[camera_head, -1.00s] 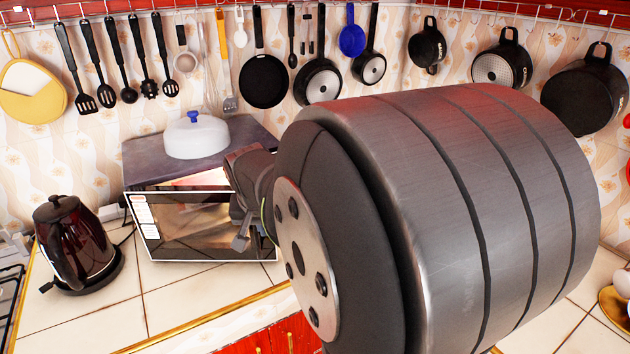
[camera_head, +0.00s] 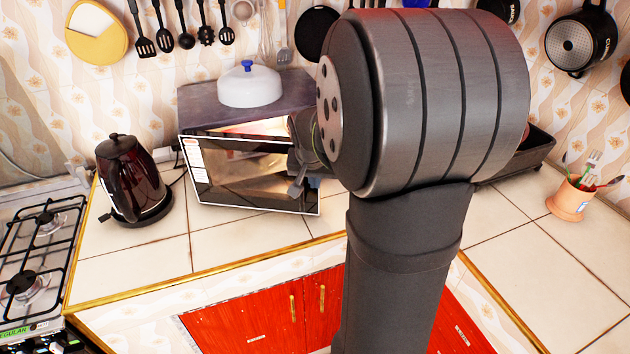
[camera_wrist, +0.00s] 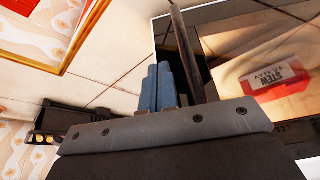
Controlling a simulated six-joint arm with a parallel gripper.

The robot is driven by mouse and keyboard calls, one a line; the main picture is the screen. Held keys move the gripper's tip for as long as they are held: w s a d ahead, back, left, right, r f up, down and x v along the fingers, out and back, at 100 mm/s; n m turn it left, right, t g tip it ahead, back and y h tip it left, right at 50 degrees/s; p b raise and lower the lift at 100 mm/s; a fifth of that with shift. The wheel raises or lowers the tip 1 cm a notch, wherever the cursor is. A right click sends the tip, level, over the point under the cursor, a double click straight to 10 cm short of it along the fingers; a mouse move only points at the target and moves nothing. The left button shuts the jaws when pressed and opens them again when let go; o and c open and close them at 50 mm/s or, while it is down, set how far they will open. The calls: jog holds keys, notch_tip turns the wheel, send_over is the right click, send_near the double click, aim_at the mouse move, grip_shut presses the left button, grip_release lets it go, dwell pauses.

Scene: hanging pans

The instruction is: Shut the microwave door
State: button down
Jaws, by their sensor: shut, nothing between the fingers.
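The microwave (camera_head: 200,107) stands on the counter against the back wall, a white lid with a blue knob on its top. Its dark glass door (camera_head: 235,180), white-edged, faces me. A lit gap shows between the door's upper edge and the body, so the door looks ajar. My gripper (camera_head: 297,188) is at the right part of the door front; whether it touches is unclear. In the wrist view my gripper's fingers (camera_wrist: 160,88) are together and empty, beside the dark door glass (camera_wrist: 265,60). My arm hides the microwave's right end.
A dark red kettle (camera_head: 132,180) stands left of the microwave, with a gas stove (camera_head: 40,250) further left. Pans and utensils hang behind. A utensil pot (camera_head: 570,200) stands at right. The counter in front of the microwave is clear.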

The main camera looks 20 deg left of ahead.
jog(key=w+a+n+y, duration=0.1)
jog(key=w+a+n, duration=0.3)
jog(key=w, duration=0.8)
jog(key=shift+w+a+n+g+y, duration=0.3)
jog(key=shift+a+g, duration=0.1)
jog(key=shift+a, duration=0.3)
jog(key=s+d+r, duration=0.5)
jog(key=r, duration=0.4)
jog(key=shift+s+d+r, duration=0.15)
jog(key=shift+s+d, duration=0.1)
jog(key=w+a+f, duration=0.5)
jog(key=f, duration=0.4)
jog(key=shift+a+f, duration=0.15)
